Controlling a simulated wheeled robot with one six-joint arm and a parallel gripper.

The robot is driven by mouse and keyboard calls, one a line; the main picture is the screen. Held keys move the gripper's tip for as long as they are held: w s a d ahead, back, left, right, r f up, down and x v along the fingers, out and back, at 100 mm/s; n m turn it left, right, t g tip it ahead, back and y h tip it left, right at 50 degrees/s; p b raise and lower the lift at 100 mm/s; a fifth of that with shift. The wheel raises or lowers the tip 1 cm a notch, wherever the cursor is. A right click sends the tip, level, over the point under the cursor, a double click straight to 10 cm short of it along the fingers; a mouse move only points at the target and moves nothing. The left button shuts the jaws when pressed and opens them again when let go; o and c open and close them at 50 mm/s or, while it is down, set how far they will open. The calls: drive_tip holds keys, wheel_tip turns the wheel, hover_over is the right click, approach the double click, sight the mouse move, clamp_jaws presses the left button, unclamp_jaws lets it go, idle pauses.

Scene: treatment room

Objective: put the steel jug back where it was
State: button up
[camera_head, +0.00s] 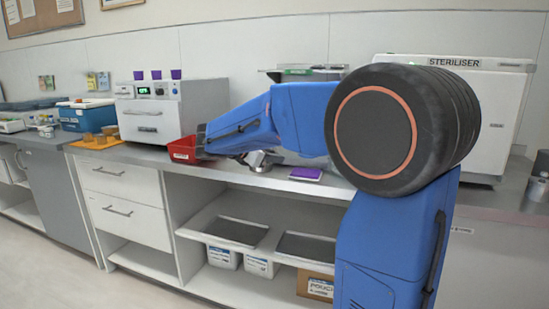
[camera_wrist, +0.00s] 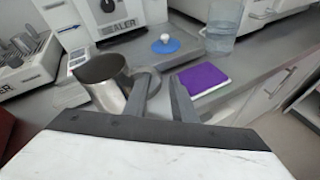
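The steel jug (camera_wrist: 107,88) stands on the grey counter in the wrist view, with its dark open mouth toward me. My gripper (camera_wrist: 162,90) is open, its two dark fingers apart with only counter showing between them. The jug is just left of the left finger; I cannot tell whether they touch. The lower part of the jug is hidden behind the finger and palm. In the head view a small metallic shape (camera_head: 262,160), likely the jug, shows below my blue arm, and the fingers are hard to make out there.
A purple pad (camera_wrist: 203,79) lies right of the fingers. Behind are a blue disc with a white knob (camera_wrist: 166,45), a clear water container (camera_wrist: 222,30) and a sealer machine (camera_wrist: 108,18). A rack (camera_wrist: 25,62) stands at left. A red bin (camera_head: 183,150) sits near the counter edge.

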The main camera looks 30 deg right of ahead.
drive_tip(key=v, duration=1.1)
drive_tip(key=s+f+m+g+y, duration=0.1)
drive_tip(key=s+f+m+y, duration=0.25)
drive_tip(key=s+f, duration=0.35)
drive_tip(key=s+f+m+y, duration=0.3)
drive_tip(key=s+f+m, duration=0.1)
drive_tip(key=s, duration=0.6)
drive_tip(key=s+a+f+m+t+y, duration=0.2)
drive_tip(key=s+a+f+m+y, duration=0.4)
drive_tip(key=s+a+f+m, duration=0.2)
drive_tip(key=s+f+m, duration=0.2)
drive_tip(key=s+f, duration=0.2)
drive_tip(key=s, duration=0.2)
drive_tip(key=shift+a+f, duration=0.15)
drive_tip(key=shift+f, duration=0.15)
